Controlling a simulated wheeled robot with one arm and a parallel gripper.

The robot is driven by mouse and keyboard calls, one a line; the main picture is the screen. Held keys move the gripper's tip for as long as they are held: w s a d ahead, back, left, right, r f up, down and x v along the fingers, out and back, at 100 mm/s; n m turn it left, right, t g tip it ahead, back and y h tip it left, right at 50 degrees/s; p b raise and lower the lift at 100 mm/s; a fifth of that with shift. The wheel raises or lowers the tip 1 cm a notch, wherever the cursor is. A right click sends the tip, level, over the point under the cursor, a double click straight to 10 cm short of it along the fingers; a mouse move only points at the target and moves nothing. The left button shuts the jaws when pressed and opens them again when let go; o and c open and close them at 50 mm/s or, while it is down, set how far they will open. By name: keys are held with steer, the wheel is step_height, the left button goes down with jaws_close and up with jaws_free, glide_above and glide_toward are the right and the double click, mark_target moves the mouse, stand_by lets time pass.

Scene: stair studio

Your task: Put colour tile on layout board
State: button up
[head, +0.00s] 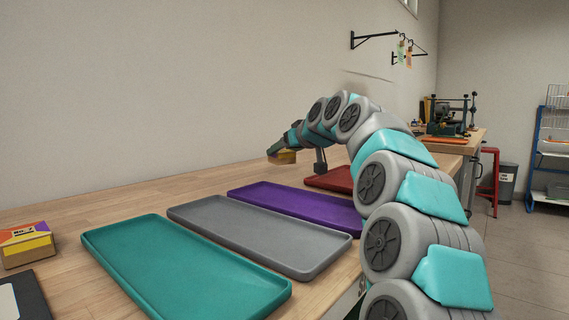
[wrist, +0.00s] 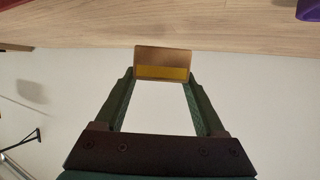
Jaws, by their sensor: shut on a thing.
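My gripper (wrist: 161,75) is shut on a small tan block with a yellow band, which I take to be the colour tile (wrist: 162,63); a finger is on each side. In the head view my gripper (head: 274,151) holds the tile (head: 284,157) in the air above the far part of the wooden table. The tile's other faces are hidden. A flat dark-edged panel with a pale area (head: 8,302), cut off at the lower left, may be the layout board; I cannot tell for sure.
Teal (head: 183,267), grey (head: 258,236), purple (head: 298,206) and red (head: 332,180) trays lie in a row, apparently empty. A multicoloured box (head: 27,246) stands at the left. Bare wooden tabletop (head: 130,204) runs along the wall behind the trays.

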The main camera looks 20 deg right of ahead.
mark_target(287, 161)
steer(key=shift+f, duration=1.75)
steer(key=shift+b, duration=0.3)
steer(key=shift+f, duration=0.15)
steer(key=o, duration=1.4)
steer(key=shift+c, duration=0.2)
